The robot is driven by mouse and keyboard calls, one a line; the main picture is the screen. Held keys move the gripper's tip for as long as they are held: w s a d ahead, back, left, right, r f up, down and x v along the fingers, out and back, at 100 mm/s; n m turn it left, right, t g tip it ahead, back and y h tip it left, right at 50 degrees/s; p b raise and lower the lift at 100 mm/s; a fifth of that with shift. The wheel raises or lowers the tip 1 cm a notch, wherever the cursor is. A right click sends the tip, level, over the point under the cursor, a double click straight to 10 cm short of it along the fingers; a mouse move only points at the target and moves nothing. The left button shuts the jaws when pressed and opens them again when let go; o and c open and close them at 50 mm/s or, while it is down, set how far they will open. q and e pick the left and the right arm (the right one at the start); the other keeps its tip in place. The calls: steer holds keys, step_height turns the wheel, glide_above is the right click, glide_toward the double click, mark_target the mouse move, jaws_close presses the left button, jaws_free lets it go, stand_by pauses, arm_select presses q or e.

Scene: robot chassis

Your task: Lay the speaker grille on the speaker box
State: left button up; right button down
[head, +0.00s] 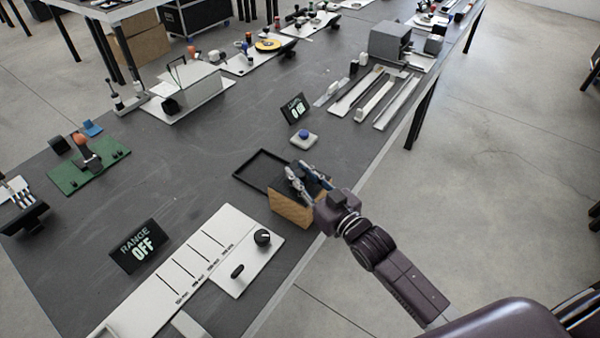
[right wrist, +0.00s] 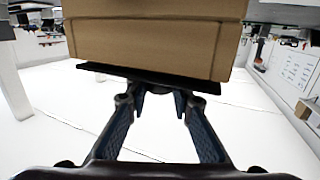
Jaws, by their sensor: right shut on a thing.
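The speaker box (head: 291,210) is a light wooden block near the right edge of the grey table. It fills the top of the right wrist view (right wrist: 150,40). My right gripper (head: 302,172) is over the top of the box in the head view. It is shut on the speaker grille, a thin black plate that shows edge-on in the right wrist view (right wrist: 150,78), at the fingertips. The plate lies close against the box in that view; whether they touch I cannot tell. In the head view the grille is mostly hidden by the gripper. My left gripper is not in view.
An empty black tray (head: 243,177) lies behind the box. A pad with a blue button (head: 303,138) and a small display (head: 295,108) stand farther back. A white panel with a knob (head: 262,238) and a RANGE OFF display (head: 138,246) are nearer. The table's middle is clear.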

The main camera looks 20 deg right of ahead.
steer(key=shift+f, duration=0.25)
steer(key=c, duration=1.6)
jaws_free()
steer(key=shift+s, duration=0.1)
steer(key=v, duration=1.1)
steer(key=shift+s+d, duration=0.2)
steer(key=shift+s, duration=0.2)
